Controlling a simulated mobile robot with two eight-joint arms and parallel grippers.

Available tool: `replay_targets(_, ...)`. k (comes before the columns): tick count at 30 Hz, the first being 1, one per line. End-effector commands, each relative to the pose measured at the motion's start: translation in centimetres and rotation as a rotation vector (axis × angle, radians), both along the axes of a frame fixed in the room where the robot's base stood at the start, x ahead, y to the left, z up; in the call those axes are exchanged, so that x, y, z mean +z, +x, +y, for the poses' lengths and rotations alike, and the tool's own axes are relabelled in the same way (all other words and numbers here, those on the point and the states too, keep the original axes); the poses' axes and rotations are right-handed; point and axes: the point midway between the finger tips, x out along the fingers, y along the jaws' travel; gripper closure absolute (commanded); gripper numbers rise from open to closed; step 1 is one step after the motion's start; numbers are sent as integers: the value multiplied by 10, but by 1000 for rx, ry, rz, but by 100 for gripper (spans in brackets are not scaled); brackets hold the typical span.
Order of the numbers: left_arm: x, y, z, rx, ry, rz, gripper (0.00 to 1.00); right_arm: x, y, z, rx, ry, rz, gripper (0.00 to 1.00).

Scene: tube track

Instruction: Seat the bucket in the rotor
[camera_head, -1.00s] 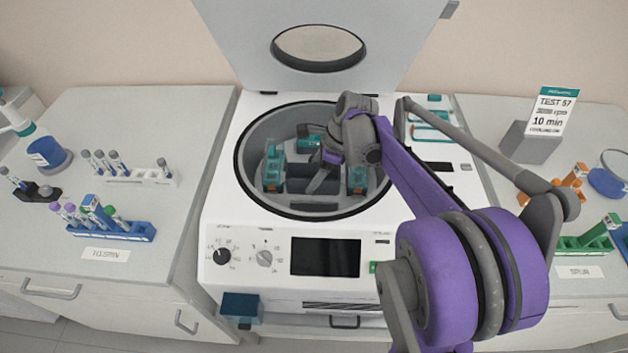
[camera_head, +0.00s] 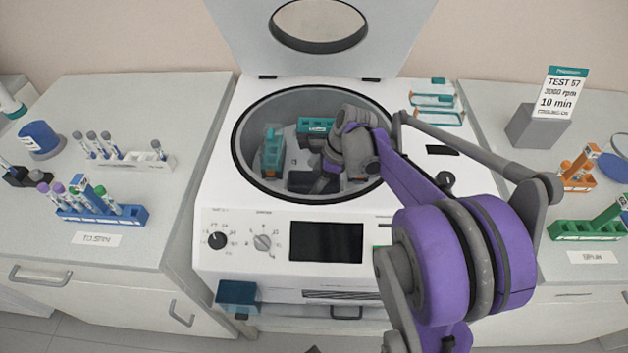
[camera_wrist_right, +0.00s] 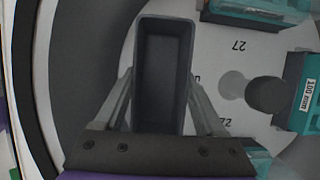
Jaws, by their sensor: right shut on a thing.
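The bucket (camera_wrist_right: 163,75) is a dark grey, open, empty rectangular cup. In the right wrist view it stands between the two fingers of my right gripper (camera_wrist_right: 162,95), which is shut on it. In the head view my right gripper (camera_head: 322,180) reaches into the round centrifuge chamber, with the dark bucket (camera_head: 301,183) at its front side. The pale, numbered rotor (camera_wrist_right: 222,62) lies below, with a dark hub (camera_wrist_right: 266,95). I cannot tell whether the bucket touches the rotor. My left gripper is not in view.
Teal-fitted buckets sit at the chamber's left (camera_head: 271,152) and back (camera_head: 316,125). The raised lid (camera_head: 390,30) stands behind; the chamber rim (camera_head: 240,165) surrounds my gripper. Tube racks stand on the left bench (camera_head: 130,215) and right bench (camera_head: 590,230).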

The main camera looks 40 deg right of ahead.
Motion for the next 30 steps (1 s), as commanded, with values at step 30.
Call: replay_targets(30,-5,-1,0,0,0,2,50,-6,0,1,0,1,-1,81)
